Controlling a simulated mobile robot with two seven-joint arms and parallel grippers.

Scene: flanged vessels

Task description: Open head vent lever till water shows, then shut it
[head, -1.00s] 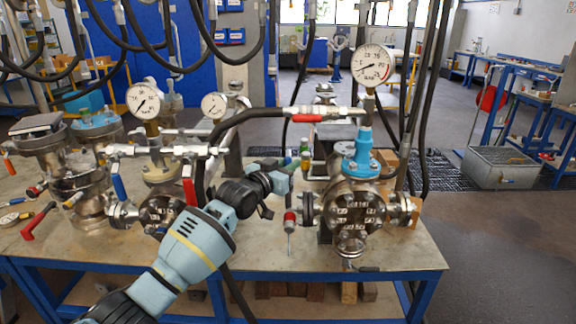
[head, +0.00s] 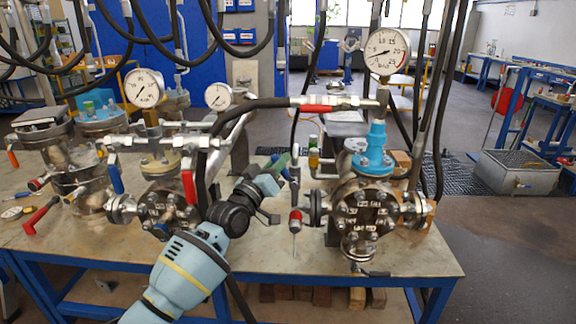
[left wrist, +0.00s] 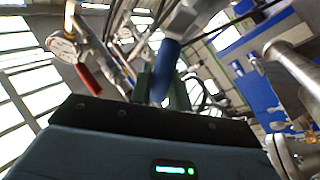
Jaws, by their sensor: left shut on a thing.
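The flanged vessel (head: 366,212) stands at the right of the bench, with a blue fitting (head: 376,150) and a large gauge (head: 389,51) above it. My left gripper (head: 279,172) is left of this vessel, beside a thin upright pipe. In the left wrist view, a blue lever handle (left wrist: 165,70) stands at the jaws, below a metal valve. My left gripper is shut, apparently on this blue lever; the jaws hide the contact. A red-collared fitting (head: 295,220) hangs below the pipe, with a thin pale line under it. I cannot tell whether that line is water.
A second vessel (head: 160,207) with blue and red levers stands left of my arm. The bench front (head: 300,258) is clear.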

